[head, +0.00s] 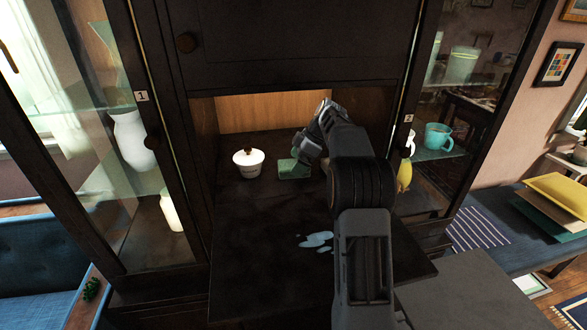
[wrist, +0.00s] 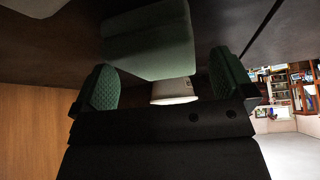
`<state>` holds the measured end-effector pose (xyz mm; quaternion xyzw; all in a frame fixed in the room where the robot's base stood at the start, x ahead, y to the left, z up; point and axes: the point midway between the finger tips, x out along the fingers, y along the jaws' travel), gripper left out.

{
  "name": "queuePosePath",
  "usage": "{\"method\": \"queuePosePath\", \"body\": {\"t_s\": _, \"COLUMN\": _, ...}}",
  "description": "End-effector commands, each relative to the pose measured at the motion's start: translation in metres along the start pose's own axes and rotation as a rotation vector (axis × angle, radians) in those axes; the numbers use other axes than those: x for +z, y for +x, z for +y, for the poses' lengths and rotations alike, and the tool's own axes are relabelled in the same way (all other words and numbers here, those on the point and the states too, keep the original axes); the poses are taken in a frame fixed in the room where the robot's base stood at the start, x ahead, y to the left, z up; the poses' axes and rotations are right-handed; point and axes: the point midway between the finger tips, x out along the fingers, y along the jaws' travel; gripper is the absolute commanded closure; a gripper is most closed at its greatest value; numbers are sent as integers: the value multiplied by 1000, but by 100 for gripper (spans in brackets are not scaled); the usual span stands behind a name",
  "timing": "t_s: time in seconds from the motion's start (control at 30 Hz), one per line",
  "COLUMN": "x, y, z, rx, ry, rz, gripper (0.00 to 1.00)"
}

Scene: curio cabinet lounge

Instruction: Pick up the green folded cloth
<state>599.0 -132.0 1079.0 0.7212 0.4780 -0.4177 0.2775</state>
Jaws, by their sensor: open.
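The green folded cloth (head: 293,170) lies on the dark fold-down shelf (head: 262,215) of the cabinet, right of a white pot (head: 248,164). My gripper (head: 303,149) is just above and behind the cloth's right side, partly hidden by my arm. In the wrist view the cloth (wrist: 148,42) is large, in front of the open fingers of my gripper (wrist: 163,78) and toward the top of the picture. No cloth shows clearly between the fingers. Whether a finger touches it cannot be told.
The white pot with a brown knob stands close left of the cloth; it also shows beyond the fingers in the wrist view (wrist: 174,91). A pale blue spill (head: 316,240) lies nearer on the shelf. Glass doors (head: 118,130) flank the niche. A yellow object (head: 404,176) is at right.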

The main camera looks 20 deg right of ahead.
Motion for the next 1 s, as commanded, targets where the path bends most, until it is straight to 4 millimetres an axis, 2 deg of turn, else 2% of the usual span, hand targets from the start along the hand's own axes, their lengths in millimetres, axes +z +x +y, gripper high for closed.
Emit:
{"method": "queuePosePath", "body": {"t_s": 0.13, "x": -1, "y": 14, "z": 0, "rx": -2, "ry": 0, "rz": 0, "gripper": 0}}
{"method": "queuePosePath", "body": {"t_s": 0.43, "x": -1, "y": 17, "z": 0, "rx": -2, "ry": -2, "rz": 0, "gripper": 0}}
{"method": "queuePosePath", "body": {"t_s": 0.9, "x": -2, "y": 17, "z": 0, "rx": -3, "ry": -2, "rz": 0, "gripper": 45}}
{"method": "queuePosePath", "body": {"t_s": 1.0, "x": -2, "y": 17, "z": 0, "rx": -2, "ry": -2, "rz": 0, "gripper": 49}}
